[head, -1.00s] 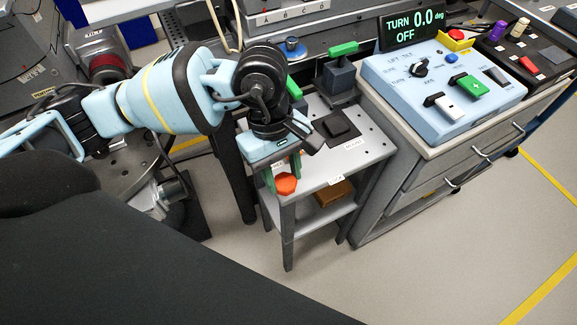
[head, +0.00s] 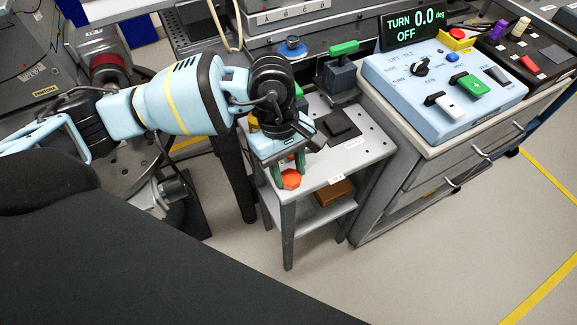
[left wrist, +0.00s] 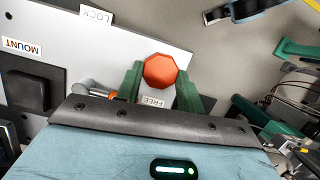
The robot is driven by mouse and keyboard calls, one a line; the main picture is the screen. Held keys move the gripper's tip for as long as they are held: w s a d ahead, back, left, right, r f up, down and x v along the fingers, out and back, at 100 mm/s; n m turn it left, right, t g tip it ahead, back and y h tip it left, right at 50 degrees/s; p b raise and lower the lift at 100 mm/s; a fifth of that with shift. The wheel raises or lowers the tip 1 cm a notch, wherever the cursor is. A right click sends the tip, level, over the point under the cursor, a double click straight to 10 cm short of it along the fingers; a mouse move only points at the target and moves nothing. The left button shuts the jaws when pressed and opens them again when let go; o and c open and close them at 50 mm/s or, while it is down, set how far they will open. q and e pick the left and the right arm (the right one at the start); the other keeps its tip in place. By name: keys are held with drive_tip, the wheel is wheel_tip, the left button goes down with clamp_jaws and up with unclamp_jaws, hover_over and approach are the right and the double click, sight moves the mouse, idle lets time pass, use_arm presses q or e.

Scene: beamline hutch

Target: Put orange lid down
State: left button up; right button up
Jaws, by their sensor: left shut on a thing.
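The orange lid (head: 291,179) is a small octagonal piece. It is held between the green fingertips of my left gripper (head: 284,172), over the front left part of the small grey side table (head: 335,163). In the left wrist view the lid (left wrist: 160,71) sits between the two green fingers (left wrist: 160,85), over the table's edge area by a label reading FREE (left wrist: 153,101). I cannot tell whether the lid touches the tabletop. My right gripper is not in view.
A dark square block (head: 339,123) by the MOUNT label and a LOCK label (head: 336,179) are on the tabletop. A dark block with a green handle (head: 343,72) stands behind. A brown box (head: 333,191) lies on the lower shelf. A blue control box (head: 440,90) stands right.

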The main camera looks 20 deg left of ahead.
use_arm(q)
drive_tip(key=shift+f, duration=0.2)
drive_tip(key=o, duration=1.1)
drive_tip(key=shift+r, duration=0.15)
drive_tip(key=v, duration=1.2)
drive_tip(key=shift+r, duration=0.1)
